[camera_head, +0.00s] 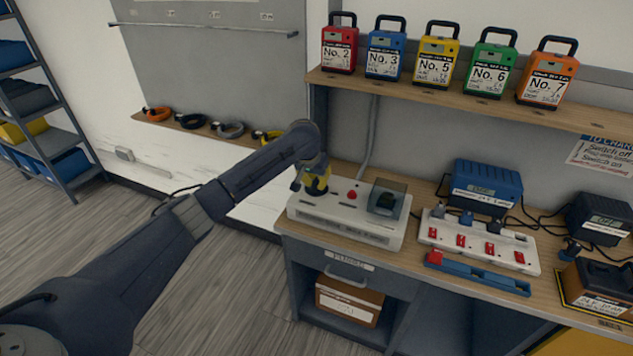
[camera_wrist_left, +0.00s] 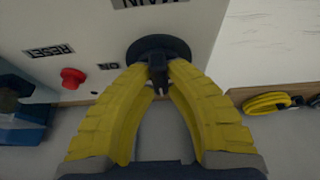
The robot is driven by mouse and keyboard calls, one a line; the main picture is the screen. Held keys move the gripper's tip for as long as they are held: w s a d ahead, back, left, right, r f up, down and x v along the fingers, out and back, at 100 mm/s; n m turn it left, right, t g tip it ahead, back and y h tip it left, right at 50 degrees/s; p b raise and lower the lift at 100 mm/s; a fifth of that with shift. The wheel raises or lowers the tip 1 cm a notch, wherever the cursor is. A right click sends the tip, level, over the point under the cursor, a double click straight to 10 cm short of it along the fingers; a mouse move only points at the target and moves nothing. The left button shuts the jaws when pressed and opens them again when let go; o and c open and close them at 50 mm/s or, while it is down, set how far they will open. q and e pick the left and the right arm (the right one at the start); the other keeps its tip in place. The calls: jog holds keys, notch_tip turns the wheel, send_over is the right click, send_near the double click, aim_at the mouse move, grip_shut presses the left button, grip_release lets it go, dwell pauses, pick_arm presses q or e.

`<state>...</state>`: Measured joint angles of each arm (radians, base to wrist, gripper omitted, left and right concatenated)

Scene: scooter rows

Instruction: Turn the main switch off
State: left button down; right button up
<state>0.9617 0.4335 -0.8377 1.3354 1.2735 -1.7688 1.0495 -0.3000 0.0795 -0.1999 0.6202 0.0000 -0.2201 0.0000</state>
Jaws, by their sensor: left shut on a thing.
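The main switch (camera_wrist_left: 150,46) is a dark round knob with a narrow grip bar, on a white panel. In the left wrist view the label MAIN is upside down above it and ON is upside down to its left. My left gripper (camera_wrist_left: 160,72), with yellow fingers, is shut on the grip bar, one finger on each side. I cannot tell which position the switch points to. My right gripper is not in view.
A white power strip (camera_head: 478,241) with red switches and a blue charger (camera_head: 487,187) stand to the right. A shelf (camera_head: 455,99) with several coloured packs hangs above.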

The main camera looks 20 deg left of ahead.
pick_arm(q)
jog(key=c, duration=1.4)
grip_release()
jog(key=shift+o, duration=0.2)
jog(key=shift+r, duration=0.1)
jog(key=v, duration=1.1)
jog(key=shift+s+r, duration=0.15)
jog(key=shift+r, duration=0.2)
